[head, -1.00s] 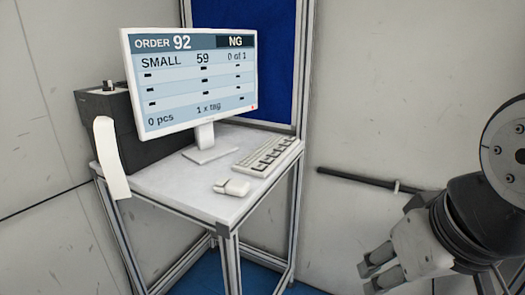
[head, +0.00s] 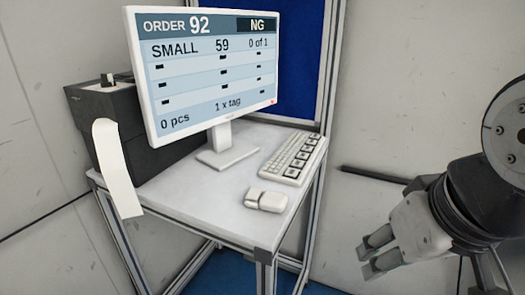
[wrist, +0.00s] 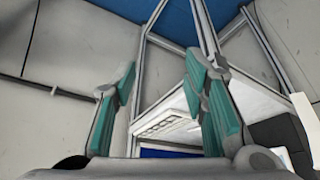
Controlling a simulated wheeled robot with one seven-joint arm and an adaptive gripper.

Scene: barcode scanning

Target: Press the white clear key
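The keyboard (head: 292,160), off-white with rows of dark-marked keys, lies on the white desk (head: 205,205) to the right of the monitor. The white clear key cannot be singled out at this size. The monitor (head: 212,70) reads ORDER 92, NG, SMALL 59, 0 of 1, 0 pcs. My gripper (head: 367,262) hangs at the right, apart from the desk and lower in the picture than the keyboard. Its two fingers are spread and empty, also in the wrist view (wrist: 160,72). There the keyboard (wrist: 170,122) shows beyond and between the fingers.
A white mouse (head: 266,200) lies near the desk's front edge, before the keyboard. A black printer (head: 125,140) with a hanging paper strip (head: 117,170) stands at the left. A dark rail (head: 375,175) runs along the wall behind my gripper. Metal posts frame the desk.

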